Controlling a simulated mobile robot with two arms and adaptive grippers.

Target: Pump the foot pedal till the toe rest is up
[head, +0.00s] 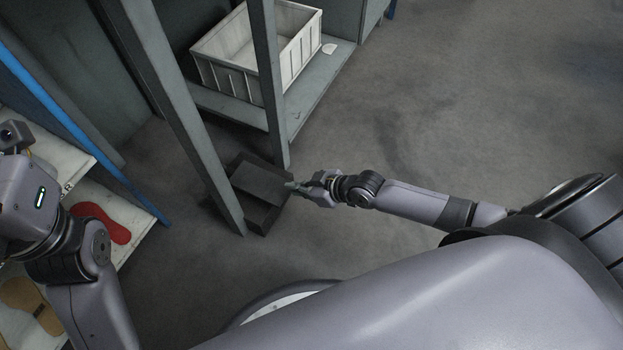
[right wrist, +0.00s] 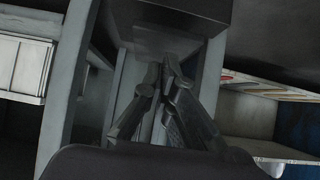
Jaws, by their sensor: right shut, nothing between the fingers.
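The foot pedal (head: 262,183) is a dark, box-like unit low at the floor, between two grey uprights. My right gripper (head: 290,185) is shut and empty, with its tips at the pedal's right edge. Whether they touch it, I cannot tell. In the right wrist view the closed fingertips (right wrist: 168,68) point towards a dark block (right wrist: 180,22), which seems to be the pedal. My left wrist shows at the left edge of the head view, but its fingers are out of frame. I cannot make out the toe rest.
A white crate (head: 262,42) stands on a grey low shelf (head: 318,82) behind the pedal. Grey uprights (head: 190,120) flank the pedal closely. At left, a rack with a blue post (head: 80,130) holds a red sole (head: 100,222) and a tan sole (head: 30,302). Floor at right is clear.

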